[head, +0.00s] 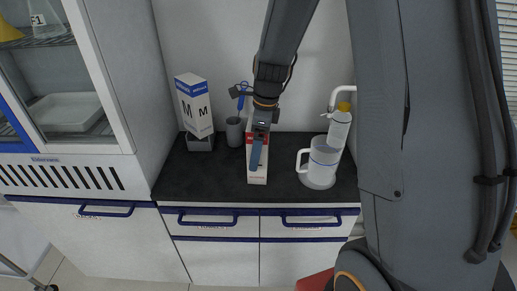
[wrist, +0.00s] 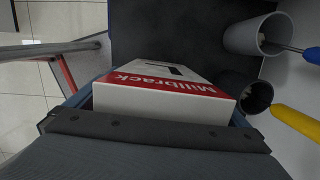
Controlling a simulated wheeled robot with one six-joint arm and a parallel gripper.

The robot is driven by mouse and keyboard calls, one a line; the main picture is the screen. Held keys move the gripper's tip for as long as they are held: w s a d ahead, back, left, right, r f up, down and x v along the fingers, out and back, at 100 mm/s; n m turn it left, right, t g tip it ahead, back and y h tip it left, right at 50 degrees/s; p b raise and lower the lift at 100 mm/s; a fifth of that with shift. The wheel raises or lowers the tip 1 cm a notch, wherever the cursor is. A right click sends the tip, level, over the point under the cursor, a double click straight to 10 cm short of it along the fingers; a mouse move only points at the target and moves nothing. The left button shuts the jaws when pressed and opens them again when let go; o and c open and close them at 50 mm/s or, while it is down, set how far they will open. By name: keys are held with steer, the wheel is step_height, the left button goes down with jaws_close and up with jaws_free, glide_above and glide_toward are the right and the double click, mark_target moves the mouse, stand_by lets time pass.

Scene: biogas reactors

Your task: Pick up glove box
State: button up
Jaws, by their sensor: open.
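A white box with a red band lettered "Millbrack" (wrist: 165,95) lies close before my gripper in the wrist view. In the head view this white and red box (head: 257,176) stands on the dark counter, partly covered by my gripper (head: 256,158). My gripper is open, with its jaw parts at the box's sides; I cannot tell whether they touch it. A second box, white and blue with a large "M" (head: 195,108), stands tilted on a grey stand at the back left. No legible label says which one is the glove box.
A grey cup (head: 234,131) stands behind the red-banded box. In the wrist view, a grey cup (wrist: 232,38) and a dark cup (wrist: 256,97) hold blue- and yellow-handled tools. A white jug (head: 320,165) and a bottle (head: 339,128) stand right. Counter (head: 215,183) is bare front left.

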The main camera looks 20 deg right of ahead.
steer(key=c, duration=1.4)
steer(key=shift+r, duration=0.1)
